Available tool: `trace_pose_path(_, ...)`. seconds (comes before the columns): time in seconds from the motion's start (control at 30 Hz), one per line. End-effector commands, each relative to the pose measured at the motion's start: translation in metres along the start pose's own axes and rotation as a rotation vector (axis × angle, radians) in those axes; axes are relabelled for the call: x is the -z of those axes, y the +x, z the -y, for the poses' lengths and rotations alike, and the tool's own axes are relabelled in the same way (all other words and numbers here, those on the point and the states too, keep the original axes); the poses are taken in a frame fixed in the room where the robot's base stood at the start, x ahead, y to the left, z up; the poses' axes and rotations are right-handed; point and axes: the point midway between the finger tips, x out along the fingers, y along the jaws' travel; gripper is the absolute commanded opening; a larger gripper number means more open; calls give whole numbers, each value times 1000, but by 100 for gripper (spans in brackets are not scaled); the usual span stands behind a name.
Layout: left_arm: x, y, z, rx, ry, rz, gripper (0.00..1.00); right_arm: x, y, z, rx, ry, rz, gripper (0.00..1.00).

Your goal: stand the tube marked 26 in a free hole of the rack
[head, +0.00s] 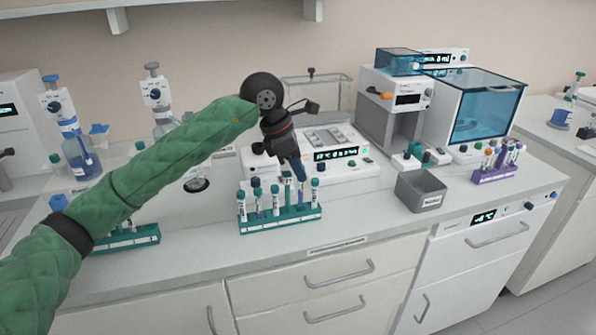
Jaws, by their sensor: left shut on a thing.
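My left gripper (298,172) comes in from the left and points down over the teal rack (280,224) near the counter's front edge. It is shut on a tube (300,192), which is mostly hidden by the fingers and the rack's other tubes. The held tube's lower part is at the rack, but I cannot tell whether it is in a hole. The number 26 is too small to read on any tube. My right gripper is not in view.
Another teal rack (128,244) stands at the left, partly behind my left arm. A purple rack (496,175) with tubes stands at the right. A grey bin (421,192) and a white instrument (335,165) stand nearby. The counter in front of the bin is clear.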

Motion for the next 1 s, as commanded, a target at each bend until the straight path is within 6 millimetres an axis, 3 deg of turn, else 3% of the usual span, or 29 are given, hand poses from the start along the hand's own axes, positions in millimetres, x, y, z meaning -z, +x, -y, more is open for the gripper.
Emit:
trace_pose_path(0.27,-1,-2,0,0,0,0,5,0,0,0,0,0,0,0)
trace_pose_path(0.3,-1,-2,0,0,0,0,20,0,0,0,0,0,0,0)
trace_pose_path(0.43,-1,-2,0,0,0,0,43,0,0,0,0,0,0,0)
trace_pose_path(1.0,-1,-2,0,0,0,0,43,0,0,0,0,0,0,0)
